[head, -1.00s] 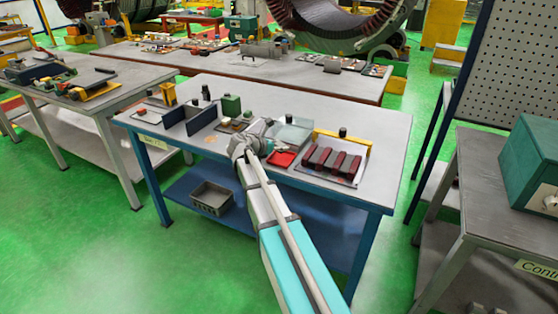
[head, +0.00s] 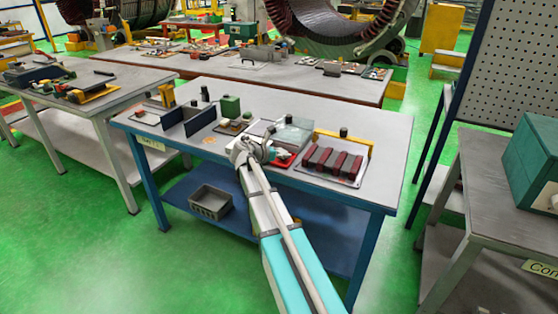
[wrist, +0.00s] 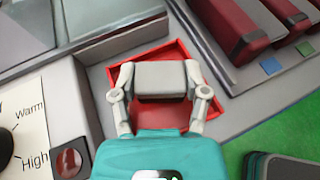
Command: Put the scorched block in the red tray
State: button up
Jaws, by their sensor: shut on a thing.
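The red tray (head: 283,160) lies near the front edge of the blue-legged table, partly hidden by my gripper (head: 258,152) in the head view. In the wrist view the red tray (wrist: 181,52) is right under my gripper (wrist: 166,88), its rim showing around the fingers. My gripper is shut on a grey, block-like thing (wrist: 167,78) that spans the gap between the fingers, over the tray. I cannot see scorch marks on it, nor whether it touches the tray floor. The head view hides it behind the arm.
Several dark red blocks (head: 332,160) stand on a plate right of the tray. A clear-sided box (head: 292,133) stands behind it. A panel marked Warm and High (wrist: 25,135), with a red button, lies left. A green box (head: 230,106) stands farther back.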

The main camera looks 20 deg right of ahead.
jog(key=shift+f, duration=0.45)
jog(key=o, duration=1.1)
jog(key=shift+o, duration=0.2)
jog(key=shift+r, duration=0.15)
jog(key=shift+s+a+r, duration=0.2)
jog(key=shift+a+r, duration=0.1)
jog(key=shift+a, duration=0.2)
jog(key=p+v, duration=0.4)
jog(key=v, duration=0.6)
jog(key=shift+a+r, duration=0.15)
jog(key=shift+a, duration=0.2)
jog(key=shift+s, duration=0.1)
